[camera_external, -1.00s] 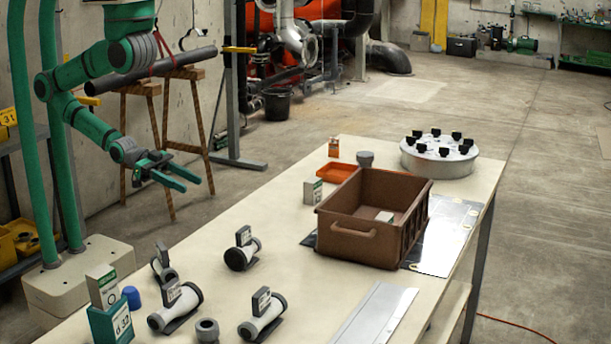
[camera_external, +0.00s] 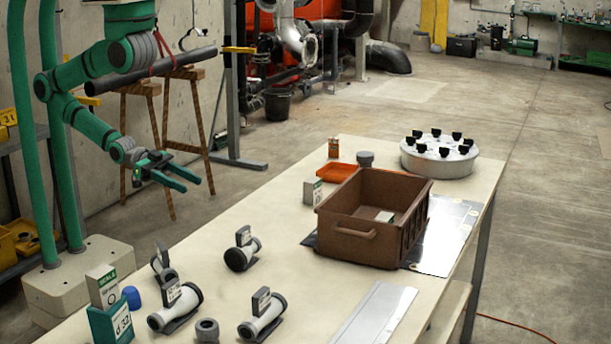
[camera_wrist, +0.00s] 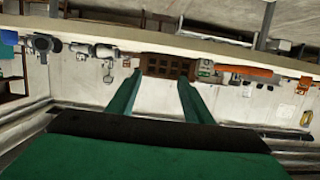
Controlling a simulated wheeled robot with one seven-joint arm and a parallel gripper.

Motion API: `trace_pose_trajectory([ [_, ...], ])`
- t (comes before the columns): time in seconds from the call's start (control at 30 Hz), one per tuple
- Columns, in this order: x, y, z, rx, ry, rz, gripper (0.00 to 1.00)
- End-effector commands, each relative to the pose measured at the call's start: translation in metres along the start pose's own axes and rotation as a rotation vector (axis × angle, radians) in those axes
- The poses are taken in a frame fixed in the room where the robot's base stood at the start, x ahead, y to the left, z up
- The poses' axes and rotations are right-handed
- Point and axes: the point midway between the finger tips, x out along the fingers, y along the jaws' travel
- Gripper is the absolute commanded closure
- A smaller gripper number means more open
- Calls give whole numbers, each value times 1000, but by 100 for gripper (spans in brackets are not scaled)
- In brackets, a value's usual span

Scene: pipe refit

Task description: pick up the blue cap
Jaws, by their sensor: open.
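The blue cap (camera_external: 132,297) stands on the near left end of the table, close to the green box marked d 32 and a white box. My gripper (camera_external: 196,181) is open and empty in the external view. It hangs in the air beyond the table's left edge, well apart from the cap. In the wrist view my gripper's two green fingers (camera_wrist: 157,84) are spread apart with nothing between them.
The green box (camera_external: 110,322) and white box (camera_external: 101,285) crowd the cap on its left. Several grey pipe fittings (camera_external: 175,306) lie to its right. A brown crate (camera_external: 345,241) stands farther back, with a round grey flange (camera_external: 440,160) behind it.

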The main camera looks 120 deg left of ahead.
Motion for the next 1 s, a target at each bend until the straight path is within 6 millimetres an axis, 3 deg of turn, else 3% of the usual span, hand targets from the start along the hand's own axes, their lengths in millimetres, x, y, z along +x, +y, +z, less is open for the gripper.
trace_pose_trajectory([
  [0.17, 0, 0, 0, 0, 0, 0, 54],
  [0.23, 0, 0, 0, 0, 0, 0, 46],
  [0.63, 9, 8, 0, -18, 11, 28, 46],
  [0.77, 34, 35, 0, -79, 33, 113, 46],
  [1.0, 86, 118, -8, -237, 55, 330, 46],
])
